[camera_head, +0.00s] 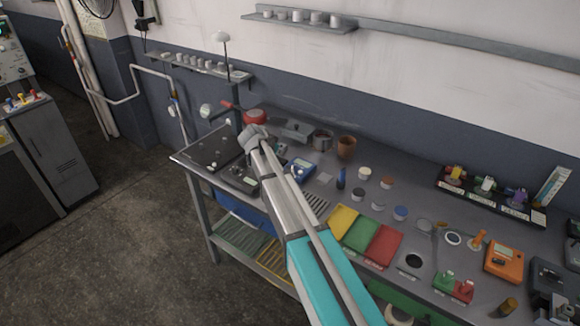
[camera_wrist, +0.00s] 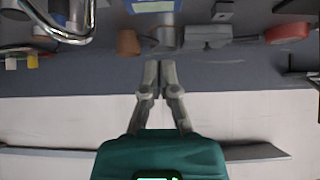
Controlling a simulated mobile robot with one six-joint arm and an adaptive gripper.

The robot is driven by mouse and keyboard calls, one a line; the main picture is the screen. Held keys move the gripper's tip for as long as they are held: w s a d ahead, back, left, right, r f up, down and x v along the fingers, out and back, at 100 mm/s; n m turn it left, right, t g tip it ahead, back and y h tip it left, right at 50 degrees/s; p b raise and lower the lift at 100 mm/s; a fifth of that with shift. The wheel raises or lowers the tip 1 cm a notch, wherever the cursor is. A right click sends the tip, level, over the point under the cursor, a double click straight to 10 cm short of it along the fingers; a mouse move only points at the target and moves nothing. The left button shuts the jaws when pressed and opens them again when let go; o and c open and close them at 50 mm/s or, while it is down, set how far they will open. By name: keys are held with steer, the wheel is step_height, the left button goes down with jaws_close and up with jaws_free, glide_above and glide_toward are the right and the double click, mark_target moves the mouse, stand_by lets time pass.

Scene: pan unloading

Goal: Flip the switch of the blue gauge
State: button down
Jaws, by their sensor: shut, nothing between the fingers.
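The blue gauge (camera_head: 301,170) is a small blue box on the workbench in the head view, just right of my forearm. Its switch is too small to make out. A blue edge at the top of the wrist view (camera_wrist: 152,6) looks like part of it. My gripper (camera_wrist: 160,68) is shut and empty in the wrist view, its two fingers together and pointing toward the bench items, apart from the blue gauge. In the head view my arm reaches over the bench left of the gauge, and the fingers are hard to make out there.
A red pan (camera_head: 256,117), a metal pot (camera_head: 322,140) and a brown cup (camera_head: 347,147) stand along the back of the workbench (camera_head: 325,204). A dark blue bottle (camera_head: 341,179) stands right of the gauge. Yellow, green and red panels (camera_head: 382,245) lie in front. The wall closes the back.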

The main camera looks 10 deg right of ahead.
steer(key=shift+f, duration=0.1)
steer(key=b, duration=0.8)
glide_above(289, 166)
steer(key=s, duration=0.2)
step_height(289, 166, down, 7)
steer(key=shift+s+f, duration=0.15)
steer(key=shift+f+b, duration=1.55)
steer(key=shift+f, duration=0.2)
steer(key=shift+s+a, duration=0.1)
steer(key=shift+a, duration=0.05)
